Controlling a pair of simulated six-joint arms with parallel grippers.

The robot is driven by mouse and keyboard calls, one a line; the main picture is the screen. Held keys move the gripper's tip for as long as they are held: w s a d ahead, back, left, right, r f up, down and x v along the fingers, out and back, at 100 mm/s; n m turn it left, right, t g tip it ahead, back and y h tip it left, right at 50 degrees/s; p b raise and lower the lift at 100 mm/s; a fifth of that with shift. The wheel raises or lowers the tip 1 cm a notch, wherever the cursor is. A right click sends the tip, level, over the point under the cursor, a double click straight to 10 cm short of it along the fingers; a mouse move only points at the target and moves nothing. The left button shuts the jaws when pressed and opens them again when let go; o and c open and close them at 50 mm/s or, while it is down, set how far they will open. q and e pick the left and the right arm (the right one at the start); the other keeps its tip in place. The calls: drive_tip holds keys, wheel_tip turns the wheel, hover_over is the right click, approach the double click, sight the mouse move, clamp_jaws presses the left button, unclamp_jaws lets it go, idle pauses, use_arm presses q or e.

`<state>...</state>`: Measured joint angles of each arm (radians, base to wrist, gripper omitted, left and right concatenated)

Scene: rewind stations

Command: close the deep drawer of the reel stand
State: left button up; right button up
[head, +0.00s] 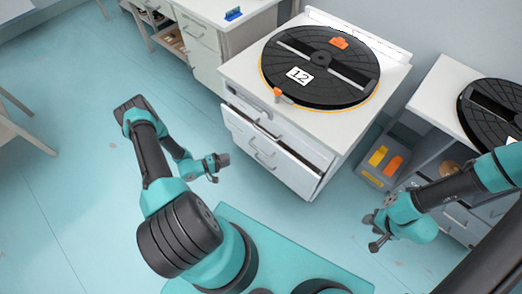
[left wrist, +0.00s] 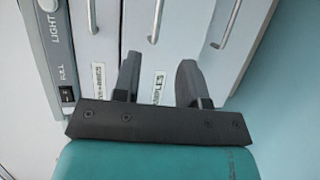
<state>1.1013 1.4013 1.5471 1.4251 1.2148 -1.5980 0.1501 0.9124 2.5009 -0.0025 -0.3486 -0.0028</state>
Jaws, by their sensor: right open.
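The reel stand (head: 342,128) is a white cabinet in the middle of the head view. Its lower, deep drawer (head: 286,166) is pulled part way out, with a dark gap visible behind its front's top edge. My left gripper (head: 214,168) is in front of the stand, left of the drawer front and apart from it in the head view. In the left wrist view its fingers (left wrist: 160,85) are spread with nothing between them, facing white drawer fronts with metal handles (left wrist: 230,25). My right gripper (head: 376,232) is open and empty at lower right.
A black reel marked 12 (head: 320,68) lies on the stand's top. A grey bin (head: 372,178) with yellow and orange items stands right of the stand. A second reel (head: 494,108) is on the right cabinet. Another white cabinet (head: 205,58) stands at left. Open floor lies left.

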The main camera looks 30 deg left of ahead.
sight(258, 149)
use_arm(q)
drive_tip(key=x, duration=1.7)
drive_tip(key=shift+w+d+f, duration=0.1)
drive_tip(key=shift+w, duration=0.05)
clamp_jaws()
idle(0.3)
